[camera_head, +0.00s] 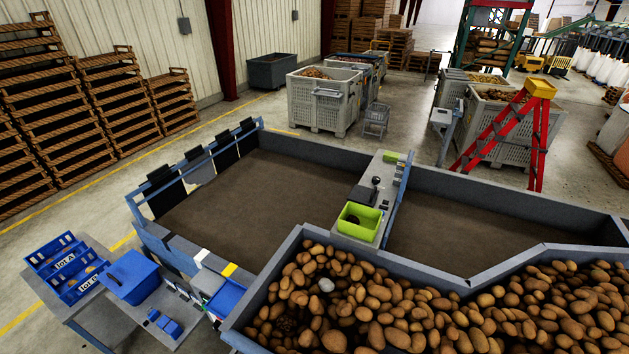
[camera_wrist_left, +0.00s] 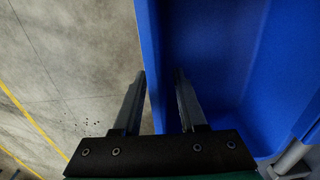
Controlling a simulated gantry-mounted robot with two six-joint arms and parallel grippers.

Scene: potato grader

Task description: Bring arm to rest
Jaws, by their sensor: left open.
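My left gripper (camera_wrist_left: 159,76) shows in the left wrist view with its two dark fingers apart and nothing held between them. The edge of a blue container (camera_wrist_left: 225,60) runs through the gap between the fingers in that picture. I cannot tell how far the fingertips are from this edge, or which blue container in the head view it is. Neither arm shows in the head view. My right gripper is in no view.
A blue tray (camera_head: 227,299) sits beside the potato bin (camera_head: 262,290). A green tray (camera_head: 360,222) lies on the grey divider. The brown belt (camera_head: 270,195) is bare.

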